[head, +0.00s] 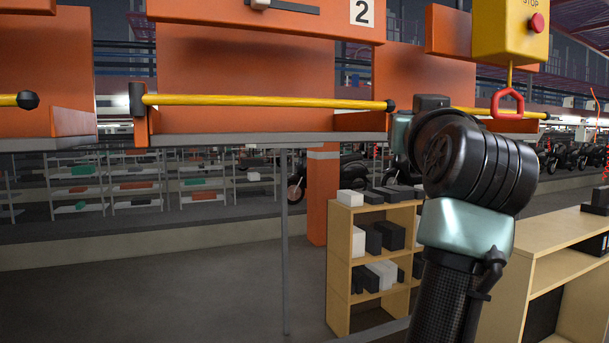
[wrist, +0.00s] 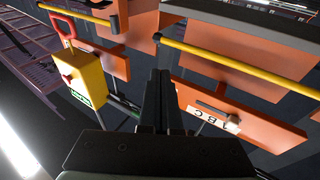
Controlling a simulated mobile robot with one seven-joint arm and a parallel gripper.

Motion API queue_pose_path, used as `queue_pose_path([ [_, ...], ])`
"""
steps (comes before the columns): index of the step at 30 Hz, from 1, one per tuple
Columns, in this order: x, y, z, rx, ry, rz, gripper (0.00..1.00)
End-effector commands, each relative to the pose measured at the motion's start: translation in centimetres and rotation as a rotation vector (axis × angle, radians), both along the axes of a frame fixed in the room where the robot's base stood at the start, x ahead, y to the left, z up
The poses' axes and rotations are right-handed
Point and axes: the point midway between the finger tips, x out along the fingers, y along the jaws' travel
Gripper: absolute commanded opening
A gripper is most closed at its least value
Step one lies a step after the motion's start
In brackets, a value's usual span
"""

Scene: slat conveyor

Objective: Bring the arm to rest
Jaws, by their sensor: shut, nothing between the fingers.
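My gripper (wrist: 160,78) shows in the wrist view, its two dark fingers together with nothing between them. It points toward orange panels and yellow bars and touches nothing that I can make out. In the head view my arm rises at the right, in front of a wooden shelf, and its bent dark joint hides the gripper's fingers.
An orange conveyor frame (head: 260,68) with a yellow bar (head: 260,101) crosses the upper head view. A yellow stop box (head: 508,30) with a red handle (head: 507,103) hangs close to my arm. A wooden shelf (head: 342,270) and a bench (head: 560,236) stand low right. Floor at left is clear.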

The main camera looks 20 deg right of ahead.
Motion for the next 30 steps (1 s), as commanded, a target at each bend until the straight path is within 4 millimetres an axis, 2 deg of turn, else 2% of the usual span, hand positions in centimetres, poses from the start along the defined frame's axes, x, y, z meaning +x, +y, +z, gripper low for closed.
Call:
queue_pose_path([
  [4, 0.0, 0.0, 0.0, 0.000, 0.001, 0.001, 0.00],
  [8, -0.1, 3.6, -1.5, -0.037, -0.052, 0.024, 0.00],
  [11, -1.0, 9.0, -3.0, -0.087, -0.140, 0.070, 0.00],
  [14, -3.2, 15.8, -4.4, -0.133, -0.255, 0.150, 0.00],
  [15, -4.4, 18.4, -4.9, -0.146, -0.303, 0.187, 0.00],
  [18, -7.9, 24.2, -6.0, -0.164, -0.414, 0.283, 0.00],
  [21, -11.3, 28.4, -6.7, -0.166, -0.506, 0.366, 0.00],
  [25, -14.5, 31.4, -7.2, -0.160, -0.579, 0.436, 0.00],
  [30, -15.8, 32.3, -7.2, -0.155, -0.610, 0.463, 0.00],
])
